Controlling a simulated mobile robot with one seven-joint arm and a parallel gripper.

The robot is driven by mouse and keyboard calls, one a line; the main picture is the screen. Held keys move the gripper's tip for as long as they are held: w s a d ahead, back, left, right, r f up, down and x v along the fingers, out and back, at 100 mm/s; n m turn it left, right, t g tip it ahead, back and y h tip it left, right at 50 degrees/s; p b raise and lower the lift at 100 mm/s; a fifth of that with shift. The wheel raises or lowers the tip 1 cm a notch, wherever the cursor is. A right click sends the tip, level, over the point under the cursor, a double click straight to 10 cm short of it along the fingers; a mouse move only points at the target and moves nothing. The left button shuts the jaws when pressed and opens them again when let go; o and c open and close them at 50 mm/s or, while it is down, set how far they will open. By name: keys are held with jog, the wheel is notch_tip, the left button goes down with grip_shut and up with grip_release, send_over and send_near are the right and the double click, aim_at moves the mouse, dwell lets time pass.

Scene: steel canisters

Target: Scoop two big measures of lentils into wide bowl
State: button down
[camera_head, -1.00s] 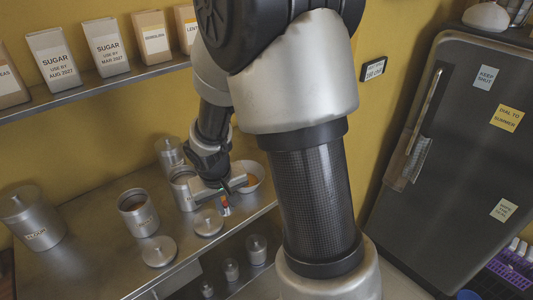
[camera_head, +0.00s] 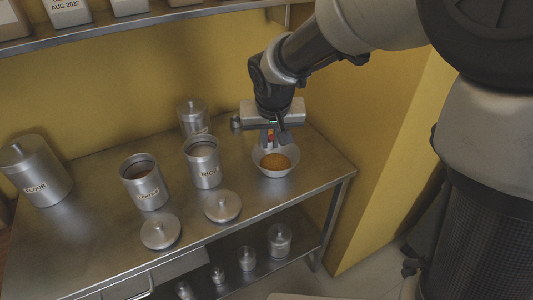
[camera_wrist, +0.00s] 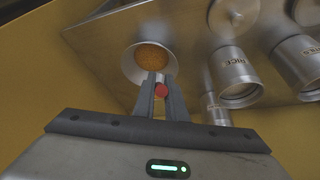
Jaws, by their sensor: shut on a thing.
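The wide bowl (camera_head: 277,174), pale and flared, stands near the right end of the steel counter with an orange mound of lentils (camera_head: 275,160) in it. It also shows in the wrist view (camera_wrist: 129,72). My gripper (camera_head: 270,142) points down just above the back of the bowl. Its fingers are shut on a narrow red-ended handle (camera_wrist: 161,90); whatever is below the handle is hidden. An open canister marked RICE (camera_head: 204,167) stands left of the bowl.
Two loose lids (camera_head: 160,232) (camera_head: 222,207) lie in front of the canisters. A lidded canister (camera_head: 192,120) stands behind, and a large FLOUR canister (camera_head: 38,172) at left. Small canisters (camera_head: 279,241) sit on the shelf below. A yellow wall (camera_head: 365,150) rises right of the counter.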

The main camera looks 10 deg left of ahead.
jog(key=y+p, duration=0.1)
jog(key=p, duration=0.2)
jog(key=f+y+p, duration=0.1)
jog(key=y+p, duration=0.1)
jog(key=p, duration=0.2)
jog(key=shift+s+f, duration=0.1)
jog(key=shift+s, duration=0.05)
jog(key=shift+a+f, duration=0.1)
jog(key=shift+f, duration=0.2)
jog(key=shift+d+f+m+y+p, duration=0.15)
jog(key=shift+d+m+y+p, duration=0.2)
jog(key=shift+p, duration=0.45)
jog(key=shift+y+p, duration=0.25)
jog(key=shift+p, duration=0.15)
